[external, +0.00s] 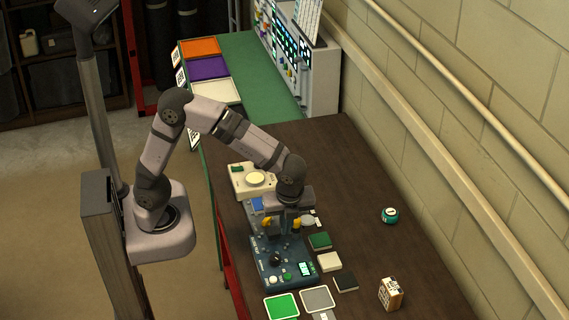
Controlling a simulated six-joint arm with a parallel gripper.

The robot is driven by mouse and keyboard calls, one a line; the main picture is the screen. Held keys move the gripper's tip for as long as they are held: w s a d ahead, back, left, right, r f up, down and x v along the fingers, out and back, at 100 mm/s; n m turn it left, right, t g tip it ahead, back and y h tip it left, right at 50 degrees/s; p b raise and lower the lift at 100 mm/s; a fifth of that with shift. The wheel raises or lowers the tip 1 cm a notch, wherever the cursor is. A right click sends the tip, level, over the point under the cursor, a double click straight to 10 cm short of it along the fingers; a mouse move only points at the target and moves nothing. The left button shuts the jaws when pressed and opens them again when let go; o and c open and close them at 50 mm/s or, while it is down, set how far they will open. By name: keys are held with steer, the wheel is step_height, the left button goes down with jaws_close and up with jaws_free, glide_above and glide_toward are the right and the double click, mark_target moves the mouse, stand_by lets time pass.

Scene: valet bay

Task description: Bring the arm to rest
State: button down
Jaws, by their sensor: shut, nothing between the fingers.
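My gripper (283,228) is at the end of my arm, pointing down over a dark blue control panel (268,262) on the brown table. It is shut and holds nothing. I cannot tell whether the fingertips touch the panel. The panel carries a black knob, a lit display and several small buttons. The gripper hides part of the panel's far half.
A cream device (240,181) with a round pale top stands behind the panel. Green, white and black blocks lie along its right side, with green (282,307) and grey squares in front. The table's far right is clear.

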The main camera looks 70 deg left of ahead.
steer(key=s+f+n+h, duration=0.2)
steer(key=s+f+n, duration=0.35)
steer(key=n, duration=0.55)
steer(key=s+a+n, duration=0.6)
steer(key=a+n, duration=0.1)
steer(key=a, duration=0.5)
steer(key=shift+s+a+n+h, duration=0.2)
steer(key=shift+n+h, duration=0.1)
steer(key=shift+h, duration=0.1)
steer(key=shift+w, duration=0.1)
stand_by(1.8)
